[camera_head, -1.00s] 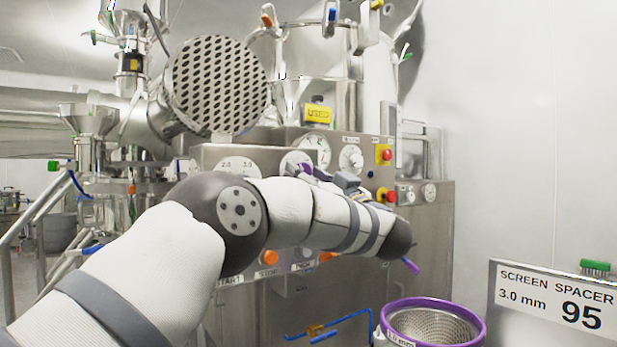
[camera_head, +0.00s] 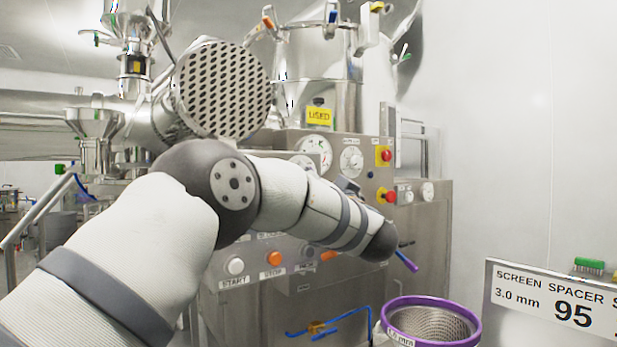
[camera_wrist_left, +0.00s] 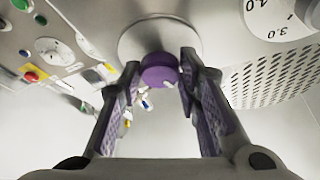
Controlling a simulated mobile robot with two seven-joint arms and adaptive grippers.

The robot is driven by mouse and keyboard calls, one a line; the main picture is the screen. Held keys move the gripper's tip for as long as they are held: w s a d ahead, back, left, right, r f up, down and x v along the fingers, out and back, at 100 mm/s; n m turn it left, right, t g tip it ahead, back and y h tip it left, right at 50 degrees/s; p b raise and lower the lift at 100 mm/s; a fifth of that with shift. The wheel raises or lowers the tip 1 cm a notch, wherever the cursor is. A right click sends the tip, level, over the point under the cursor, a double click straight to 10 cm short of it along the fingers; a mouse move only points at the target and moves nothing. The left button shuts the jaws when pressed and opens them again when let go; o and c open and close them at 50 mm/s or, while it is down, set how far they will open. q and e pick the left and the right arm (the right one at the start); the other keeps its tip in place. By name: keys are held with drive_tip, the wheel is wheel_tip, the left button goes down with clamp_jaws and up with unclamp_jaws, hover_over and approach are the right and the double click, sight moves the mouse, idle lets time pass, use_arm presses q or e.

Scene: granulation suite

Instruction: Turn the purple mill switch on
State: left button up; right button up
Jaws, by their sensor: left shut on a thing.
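In the left wrist view the purple mill switch (camera_wrist_left: 160,73) is a round purple knob on a pale round dial plate (camera_wrist_left: 150,35). My left gripper (camera_wrist_left: 161,62) has one finger on each side of the knob and is shut on it. In the head view my left arm reaches across the control panel (camera_head: 330,150) from the left; its forearm hides the left gripper and the purple switch. Whether the switch is turned on cannot be read here. My right gripper is not in view.
START (camera_head: 235,266) and STOP (camera_head: 274,258) buttons sit below my forearm. A red button on yellow (camera_head: 385,155) is at the panel's right. A purple-rimmed sieve basket (camera_head: 432,320) and a SCREEN SPACER sign (camera_head: 550,300) stand in front at the right.

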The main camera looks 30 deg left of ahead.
use_arm(q)
drive_tip(key=shift+s+a+r+m+t+h, duration=0.15)
drive_tip(key=shift+m+h, duration=0.8)
drive_tip(key=shift+m, duration=1.6)
drive_tip(key=shift+d+r+m+t+h, duration=0.2)
drive_tip(key=shift+m+h, duration=0.8)
drive_tip(key=shift+m, duration=1.6)
drive_tip(key=shift+s+a+m+t+h, duration=0.2)
drive_tip(key=shift+m+h, duration=0.75)
drive_tip(key=shift+m, duration=1.6)
drive_tip(key=shift+w, duration=0.1)
drive_tip(key=o, duration=1.1)
drive_tip(key=shift+o, duration=0.2)
